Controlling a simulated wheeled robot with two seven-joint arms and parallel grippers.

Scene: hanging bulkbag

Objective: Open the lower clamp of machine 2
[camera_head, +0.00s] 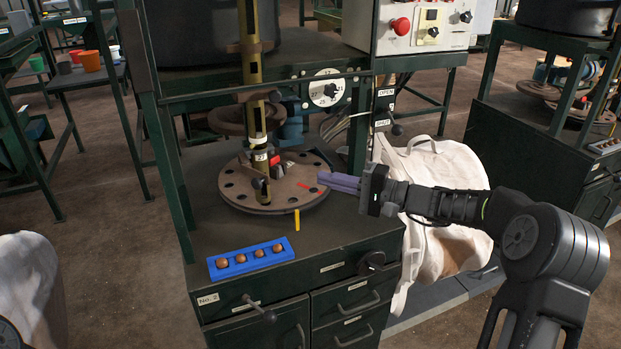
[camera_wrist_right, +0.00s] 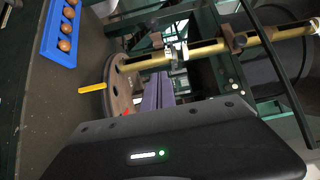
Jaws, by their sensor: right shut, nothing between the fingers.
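Machine 2, a dark green cabinet (camera_head: 215,299) labelled "No.2", carries a round brown plate with holes (camera_head: 240,193). An upright brass column (camera_head: 249,80) stands over the plate. A small dark fitting with a lever and a red part (camera_head: 274,160) sits at the column's foot; I cannot tell whether this clamp is open or shut. My right gripper (camera_head: 324,178) has its purple fingers shut and empty at the plate's right edge, apart from the fitting. The fingers also show in the right wrist view (camera_wrist_right: 158,92), pointing toward the column (camera_wrist_right: 205,50). My left gripper is out of view.
A blue tray (camera_head: 224,272) with several brown balls lies on the front left of the cabinet top. A yellow pointer (camera_head: 297,220) stands at the plate's front edge. A lever with OPEN and SHUT labels (camera_head: 396,129) is on the right post. A white bag (camera_head: 440,170) hangs at the right.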

